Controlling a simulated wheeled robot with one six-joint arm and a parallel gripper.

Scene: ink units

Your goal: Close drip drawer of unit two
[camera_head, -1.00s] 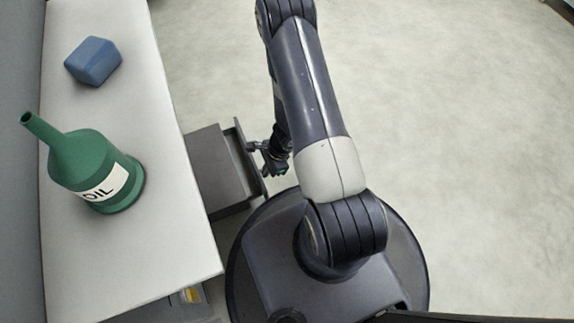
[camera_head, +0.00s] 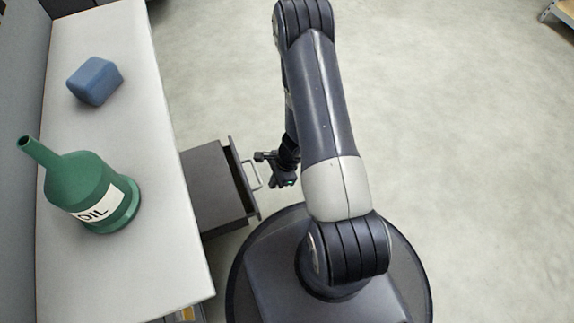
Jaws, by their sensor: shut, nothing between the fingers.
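The dark grey drip drawer (camera_head: 212,185) sticks out to the right from under the white worktop, pulled open. Its front panel (camera_head: 243,182) stands upright and carries a pale bar handle (camera_head: 257,176) on its outer face. My gripper (camera_head: 264,157) is just right of the handle, near its far end. It is shut and empty. A small gap appears to lie between gripper and handle, but from above I cannot tell for sure whether they touch. Unit number markings do not show.
A green oil can (camera_head: 85,185) and a blue block (camera_head: 95,81) stand on the white worktop (camera_head: 125,265) at left. Pale floor (camera_head: 450,130) is clear to the right. A shelf corner (camera_head: 558,12) shows at the far right.

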